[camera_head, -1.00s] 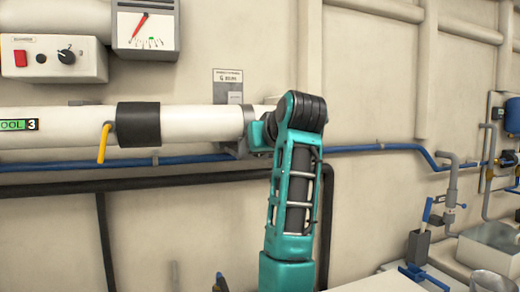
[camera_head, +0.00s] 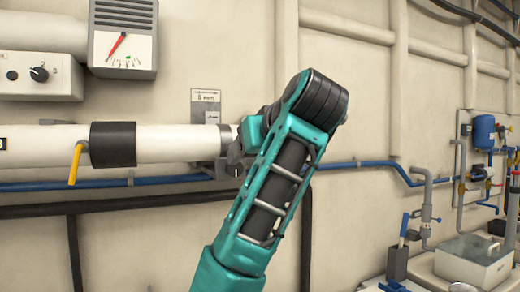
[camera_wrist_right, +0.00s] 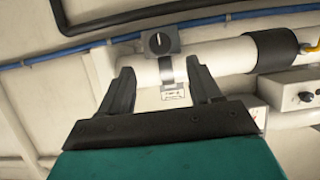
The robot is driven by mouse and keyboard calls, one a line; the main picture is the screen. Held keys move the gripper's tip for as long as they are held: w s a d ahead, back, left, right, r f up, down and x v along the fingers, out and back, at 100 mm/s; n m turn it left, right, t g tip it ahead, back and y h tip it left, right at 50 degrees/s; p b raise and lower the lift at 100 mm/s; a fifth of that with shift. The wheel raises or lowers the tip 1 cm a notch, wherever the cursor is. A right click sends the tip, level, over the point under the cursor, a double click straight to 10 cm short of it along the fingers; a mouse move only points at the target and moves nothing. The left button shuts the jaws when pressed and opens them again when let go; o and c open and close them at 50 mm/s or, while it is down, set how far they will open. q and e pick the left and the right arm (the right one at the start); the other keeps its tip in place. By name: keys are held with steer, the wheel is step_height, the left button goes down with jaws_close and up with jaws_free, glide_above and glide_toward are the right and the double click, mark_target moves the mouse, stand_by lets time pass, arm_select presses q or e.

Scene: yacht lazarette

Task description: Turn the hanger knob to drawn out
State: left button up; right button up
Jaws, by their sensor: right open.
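In the right wrist view a dark square block with a round black knob (camera_wrist_right: 160,42) sits against the white pipe. A white line on the knob points roughly up the picture. I take it as the hanger knob. My right gripper (camera_wrist_right: 160,66) is open and empty, its two dark fingers apart. The knob appears between and beyond the fingertips, not touched. In the head view my teal right arm covers this stretch of pipe. I cannot tell the knob there from the dark parts beside the arm. My left gripper is not in view.
The white pipe (camera_head: 165,143) carries a black sleeve (camera_head: 113,144) and a yellow lever (camera_head: 75,165). A small plate (camera_head: 206,105) is on the wall above it. A control box (camera_head: 40,75) and a gauge (camera_head: 123,40) are upper left. A blue pipe (camera_head: 350,164) runs below.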

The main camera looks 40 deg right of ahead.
steer(key=shift+v, duration=1.5)
